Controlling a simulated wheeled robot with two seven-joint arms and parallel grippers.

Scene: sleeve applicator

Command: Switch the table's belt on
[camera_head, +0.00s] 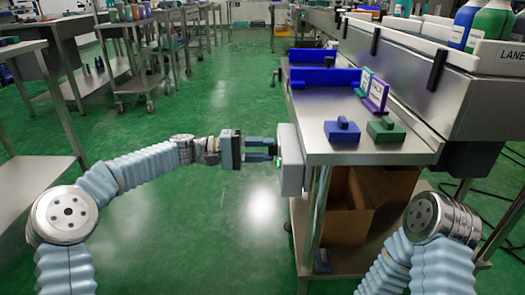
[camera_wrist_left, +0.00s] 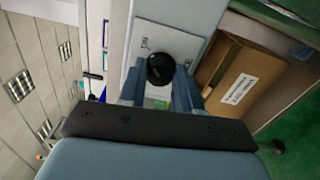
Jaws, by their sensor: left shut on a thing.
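A grey switch box (camera_head: 291,165) is fixed to the near left end of the steel table (camera_head: 375,150). A round black knob (camera_wrist_left: 160,68) sits on the box's pale face plate (camera_wrist_left: 183,45) in the left wrist view. My left gripper (camera_head: 270,150) reaches the box from the left, and its two fingers are shut on the knob from both sides. A small green spot (camera_head: 278,162) shows on the box face beside the fingertips. My right gripper is out of view.
A blue block (camera_head: 342,132) and a green block (camera_head: 386,130) with handles sit on the tabletop. A blue tray (camera_head: 325,77) and upright purple sign (camera_head: 376,93) stand behind them. Cardboard boxes (camera_head: 345,220) fill the shelf below. Green floor left of the table is clear.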

